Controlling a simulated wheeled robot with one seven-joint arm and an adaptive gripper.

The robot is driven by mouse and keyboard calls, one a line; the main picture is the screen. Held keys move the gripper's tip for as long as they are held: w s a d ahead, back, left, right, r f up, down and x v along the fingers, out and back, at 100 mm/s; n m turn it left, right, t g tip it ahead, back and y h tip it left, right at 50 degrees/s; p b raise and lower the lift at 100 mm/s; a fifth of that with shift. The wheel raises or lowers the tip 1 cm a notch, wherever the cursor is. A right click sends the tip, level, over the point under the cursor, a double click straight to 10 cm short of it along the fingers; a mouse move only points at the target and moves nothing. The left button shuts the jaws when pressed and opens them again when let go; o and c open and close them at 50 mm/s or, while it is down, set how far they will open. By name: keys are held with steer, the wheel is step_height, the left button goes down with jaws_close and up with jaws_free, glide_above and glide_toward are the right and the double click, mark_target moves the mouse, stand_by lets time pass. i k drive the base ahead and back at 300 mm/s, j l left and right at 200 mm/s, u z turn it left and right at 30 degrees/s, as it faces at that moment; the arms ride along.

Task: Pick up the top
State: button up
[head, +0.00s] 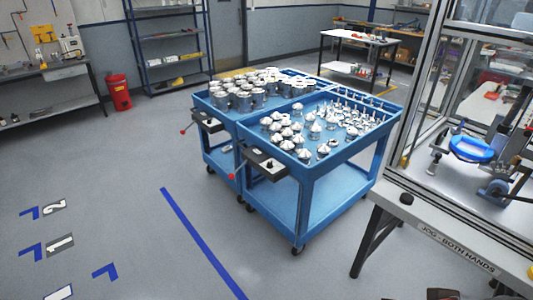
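Several silver cone-shaped parts (284,133), which look like the tops, stand on the upper tray of the near blue cart (308,165). They are grouped on the left half of that tray. Thin upright silver pins or shafts (368,107) stand along its right side. Which single top the task means, I cannot tell. Cylindrical silver housings (242,100) stand on the far blue cart (222,120), right behind the near one. My gripper is not in view.
A machine enclosure with a blue round fixture (470,148) stands at right, its bench edge (450,246) close in front. Open grey floor (150,190) with blue tape lies left of the carts. A red bin (119,92) and shelving (170,50) stand behind.

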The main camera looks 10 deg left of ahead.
mark_target(323, 150)
steer(key=u, duration=0.25)
steer(key=i+l+z, duration=0.1)
steer(key=i+z, duration=0.15)
steer(key=i, duration=0.4)
steer(key=i+z, duration=0.25)
steer(key=i, duration=0.35)
steer(key=i+j+z, duration=0.25)
steer(key=i, duration=0.4)
